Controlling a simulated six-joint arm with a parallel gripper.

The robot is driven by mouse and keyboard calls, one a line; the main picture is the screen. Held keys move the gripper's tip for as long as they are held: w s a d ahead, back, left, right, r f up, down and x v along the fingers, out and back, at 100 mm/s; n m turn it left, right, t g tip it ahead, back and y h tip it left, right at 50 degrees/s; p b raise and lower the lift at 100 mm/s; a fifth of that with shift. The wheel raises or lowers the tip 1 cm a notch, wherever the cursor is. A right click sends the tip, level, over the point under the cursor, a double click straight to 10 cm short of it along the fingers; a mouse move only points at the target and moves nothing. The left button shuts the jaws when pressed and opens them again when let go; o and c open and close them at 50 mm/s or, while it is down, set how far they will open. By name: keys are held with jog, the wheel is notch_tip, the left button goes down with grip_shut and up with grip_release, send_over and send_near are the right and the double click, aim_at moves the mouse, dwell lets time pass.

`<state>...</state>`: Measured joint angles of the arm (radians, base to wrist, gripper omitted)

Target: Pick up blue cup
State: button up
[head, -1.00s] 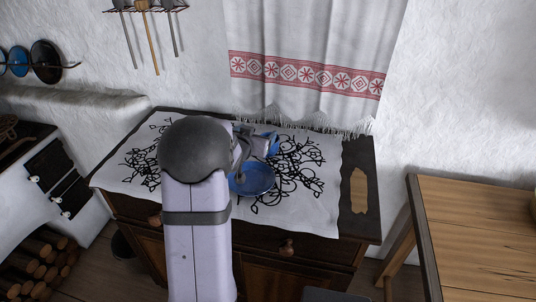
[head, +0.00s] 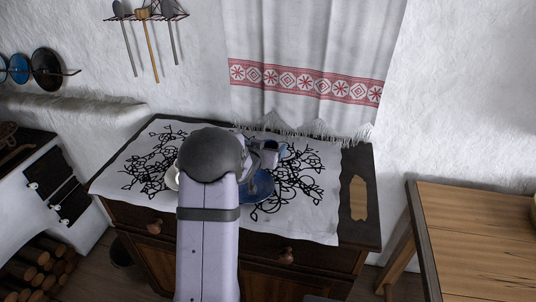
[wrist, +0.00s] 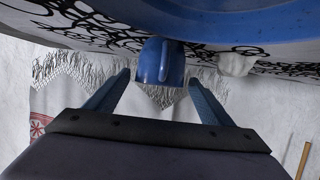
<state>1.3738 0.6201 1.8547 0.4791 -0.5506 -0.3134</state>
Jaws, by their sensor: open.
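The blue cup (wrist: 162,62) shows in the wrist view with its handle toward the camera, and it appears upside down there. My gripper (wrist: 159,78) is open, with one finger on each side of the cup's picture position. The fingers do not visibly touch it, and I cannot tell how far beyond the tips it is. In the head view my gripper (head: 268,151) is over the cloth, and only a bit of blue (head: 284,151) shows beside it; my arm hides most of the cup.
A blue plate (head: 263,186) lies on the white patterned cloth (head: 310,205), close beside my gripper; it fills the top of the wrist view (wrist: 240,18). A small white object (wrist: 236,64) is near the cup in that view. A cutting board (head: 358,198) lies at the chest's right end.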

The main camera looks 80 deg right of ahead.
aim_at(271, 143)
jog(key=shift+p+x, duration=0.65)
jog(key=shift+x, duration=1.5)
jog(key=shift+f, duration=0.15)
jog(key=shift+c, duration=0.3)
jog(key=c, duration=1)
jog(key=shift+c, duration=0.7)
